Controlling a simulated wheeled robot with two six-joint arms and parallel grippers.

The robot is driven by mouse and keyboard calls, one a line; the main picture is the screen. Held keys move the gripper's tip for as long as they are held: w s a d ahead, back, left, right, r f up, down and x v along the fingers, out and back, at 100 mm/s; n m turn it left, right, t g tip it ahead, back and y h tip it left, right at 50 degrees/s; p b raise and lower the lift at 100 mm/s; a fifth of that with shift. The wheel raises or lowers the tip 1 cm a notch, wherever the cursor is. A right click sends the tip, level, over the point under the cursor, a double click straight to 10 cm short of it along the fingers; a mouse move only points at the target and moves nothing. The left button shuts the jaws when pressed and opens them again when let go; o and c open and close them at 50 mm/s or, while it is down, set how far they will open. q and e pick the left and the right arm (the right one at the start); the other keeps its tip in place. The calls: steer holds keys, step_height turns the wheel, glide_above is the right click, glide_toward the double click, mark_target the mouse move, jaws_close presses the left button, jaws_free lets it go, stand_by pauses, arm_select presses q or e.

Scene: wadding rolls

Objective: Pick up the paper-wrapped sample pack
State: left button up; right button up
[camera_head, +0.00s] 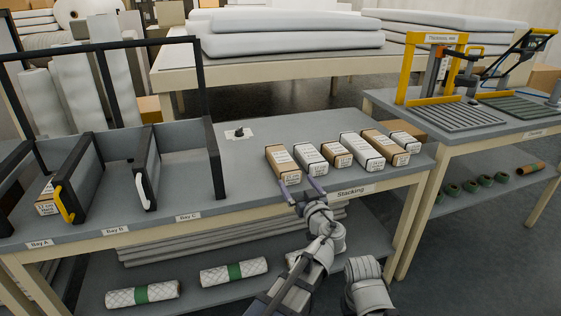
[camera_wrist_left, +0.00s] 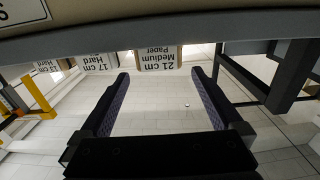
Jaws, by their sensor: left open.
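Several box-like sample packs stand in a row on the table (camera_head: 180,150), brown alternating with white. The leftmost is a brown pack (camera_head: 282,162). In the left wrist view, a brown pack (camera_wrist_left: 158,57) shows upside down, labelled "21 cm Medium Paper", just beyond the fingertips. A white pack (camera_wrist_left: 98,63) labelled "17 cm Hard" is beside it. My left gripper (camera_head: 300,187) is at the table's front edge, just in front of the leftmost packs. Its open fingers (camera_wrist_left: 160,76) hold nothing and are apart from the labelled pack. My right gripper is not in view.
A yellow-framed thickness gauge (camera_head: 405,70) stands on the right table. Rolls (camera_head: 234,271) lie on the lower shelf. The table left of the row is mostly clear.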

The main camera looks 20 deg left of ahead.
mark_target(285, 161)
arm_select(q)
steer(key=x, duration=0.7)
steer(key=shift+r+x, duration=0.1)
steer(key=shift+x, duration=1.15)
steer(key=shift+r+x, duration=0.15)
steer(key=shift+x, duration=1.1)
steer(key=shift+c, duration=0.4)
steer(key=c, duration=1.1)
